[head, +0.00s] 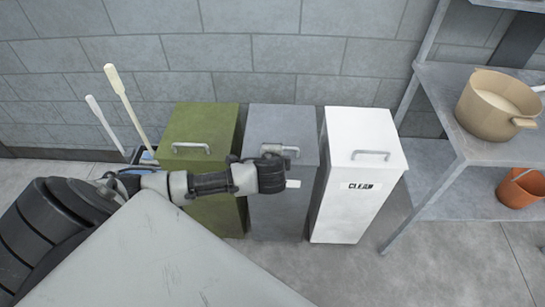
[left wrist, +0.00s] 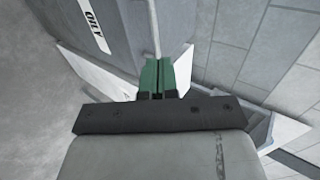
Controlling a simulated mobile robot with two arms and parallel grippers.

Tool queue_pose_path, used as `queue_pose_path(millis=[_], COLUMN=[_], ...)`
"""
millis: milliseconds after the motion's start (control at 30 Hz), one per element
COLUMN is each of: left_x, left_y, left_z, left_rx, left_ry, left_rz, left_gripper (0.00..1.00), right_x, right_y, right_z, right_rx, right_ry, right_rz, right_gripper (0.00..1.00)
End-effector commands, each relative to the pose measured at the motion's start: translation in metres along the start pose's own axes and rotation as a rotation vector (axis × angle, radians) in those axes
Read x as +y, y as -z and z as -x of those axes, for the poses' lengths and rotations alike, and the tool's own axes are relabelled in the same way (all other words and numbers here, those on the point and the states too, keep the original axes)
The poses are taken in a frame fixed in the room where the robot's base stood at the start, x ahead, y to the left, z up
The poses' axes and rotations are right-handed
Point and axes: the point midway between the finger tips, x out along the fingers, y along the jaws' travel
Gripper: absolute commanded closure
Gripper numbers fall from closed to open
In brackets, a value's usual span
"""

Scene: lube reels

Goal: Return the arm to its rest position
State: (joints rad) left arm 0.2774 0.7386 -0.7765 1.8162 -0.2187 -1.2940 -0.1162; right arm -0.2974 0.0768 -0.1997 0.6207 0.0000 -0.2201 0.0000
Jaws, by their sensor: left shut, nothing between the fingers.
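My left arm comes in from the left in the head view and reaches across in front of the green bin (head: 207,125) to the grey bin (head: 262,118). Its dark wrist end covers part of the grey bin's front, just below the lid handle (head: 280,150). The fingers cannot be made out there. In the left wrist view my left gripper (left wrist: 157,76) has green fingers, shut together and empty. A grey surface with a white label reading "OILY" (left wrist: 95,27) lies beyond them. My right gripper is not in view.
A white bin (head: 357,135) labelled "CLEAN" stands right of the grey one. A metal shelf (head: 440,90) at the right holds a tan pot (head: 497,105) and an orange bucket (head: 520,188). Two pale long-handled tools (head: 125,100) stand at the left.

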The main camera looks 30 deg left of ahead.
Motion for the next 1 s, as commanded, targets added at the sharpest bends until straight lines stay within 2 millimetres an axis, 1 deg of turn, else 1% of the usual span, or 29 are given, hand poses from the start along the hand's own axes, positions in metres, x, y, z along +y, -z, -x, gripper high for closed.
queue_pose_path(millis=[133,333,367,467,567,600,633,667,700,733,767,800,867,900,967,1000], left_x=[0.001,0.004,0.008,0.034,0.088,0.116,0.138,0.16,0.189,0.211,0.234,0.264,0.307,0.337,0.379,0.406], left_y=[0.0,0.0,-0.001,-0.003,-0.011,-0.017,-0.022,-0.028,-0.035,-0.041,-0.047,-0.056,-0.07,-0.079,-0.092,-0.101], left_z=[0.008,0.007,0.004,-0.014,-0.043,-0.053,-0.06,-0.065,-0.07,-0.072,-0.072,-0.071,-0.066,-0.059,-0.046,-0.035], left_rx=[0.001,0.0,0.0,-0.002,-0.007,-0.011,-0.015,-0.019,-0.027,-0.035,-0.042,-0.056,-0.077,-0.094,-0.12,-0.141], left_ry=[0.0,-0.007,-0.015,-0.073,-0.18,-0.233,-0.272,-0.309,-0.357,-0.392,-0.425,-0.468,-0.529,-0.567,-0.621,-0.656], left_rz=[0.0,0.003,0.007,0.039,0.105,0.143,0.173,0.203,0.243,0.272,0.301,0.342,0.402,0.44,0.499,0.536], left_gripper=[1.0,1.0,1.0,1.0,1.0,1.0,1.0,1.0,1.0,1.0,1.0,1.0,1.0,1.0,1.0,1.0], right_x=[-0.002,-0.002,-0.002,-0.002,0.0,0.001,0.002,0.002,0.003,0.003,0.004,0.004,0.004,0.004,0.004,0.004], right_y=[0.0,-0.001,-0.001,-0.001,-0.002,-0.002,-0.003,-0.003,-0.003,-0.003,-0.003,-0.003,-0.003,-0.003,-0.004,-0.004], right_z=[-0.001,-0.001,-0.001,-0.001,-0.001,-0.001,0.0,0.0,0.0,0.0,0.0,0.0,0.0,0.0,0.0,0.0], right_rx=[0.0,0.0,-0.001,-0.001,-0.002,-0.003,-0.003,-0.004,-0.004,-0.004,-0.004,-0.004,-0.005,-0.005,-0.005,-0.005], right_ry=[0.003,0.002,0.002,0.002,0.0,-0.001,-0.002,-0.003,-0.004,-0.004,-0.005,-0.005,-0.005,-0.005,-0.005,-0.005], right_rz=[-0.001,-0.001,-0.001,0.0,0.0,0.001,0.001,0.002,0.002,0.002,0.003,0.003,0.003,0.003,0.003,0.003], right_gripper=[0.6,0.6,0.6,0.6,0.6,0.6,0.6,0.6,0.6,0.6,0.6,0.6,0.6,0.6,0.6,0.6])
